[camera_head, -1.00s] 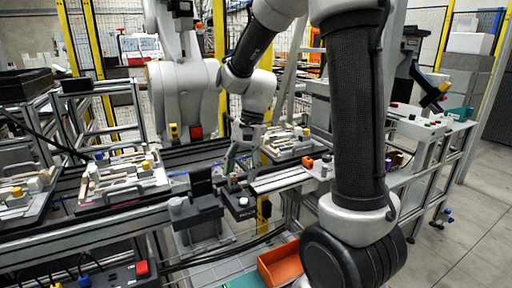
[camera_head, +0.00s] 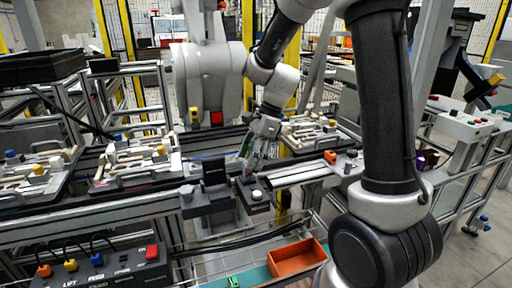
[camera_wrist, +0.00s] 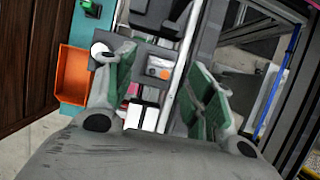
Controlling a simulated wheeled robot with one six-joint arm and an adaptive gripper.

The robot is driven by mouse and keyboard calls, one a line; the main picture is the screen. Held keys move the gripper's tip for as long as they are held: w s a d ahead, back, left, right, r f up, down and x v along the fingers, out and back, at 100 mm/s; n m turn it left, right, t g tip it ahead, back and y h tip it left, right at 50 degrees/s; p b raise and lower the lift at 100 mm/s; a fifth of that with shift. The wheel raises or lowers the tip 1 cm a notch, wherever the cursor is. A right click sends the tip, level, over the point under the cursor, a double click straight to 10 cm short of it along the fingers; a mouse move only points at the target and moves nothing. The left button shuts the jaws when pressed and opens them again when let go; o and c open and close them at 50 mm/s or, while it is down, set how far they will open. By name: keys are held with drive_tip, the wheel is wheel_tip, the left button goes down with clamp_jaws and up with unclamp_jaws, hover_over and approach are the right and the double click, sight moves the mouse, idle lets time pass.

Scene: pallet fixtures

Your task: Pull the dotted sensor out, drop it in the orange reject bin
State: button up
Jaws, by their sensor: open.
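My gripper (camera_head: 252,160) hangs just above the dark fixture (camera_head: 209,201) on the near side of the conveyor. In the wrist view its green-padded fingers (camera_wrist: 163,92) are spread apart, with nothing held between them. I cannot tell which part is the dotted sensor; no dots are readable. The orange reject bin (camera_head: 274,266) sits low, right of the fixture, and looks empty; it also shows at the left of the wrist view (camera_wrist: 66,90).
Pallets with light parts (camera_head: 137,164) stand on the conveyor at left, and another (camera_head: 318,135) behind my arm. A control box with a red button (camera_head: 105,272) is at front left. Cables run below the fixture. A bench (camera_head: 462,125) stands at right.

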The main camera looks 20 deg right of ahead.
sight(247, 174)
drive_tip(key=shift+x, duration=1.95)
clamp_jaws()
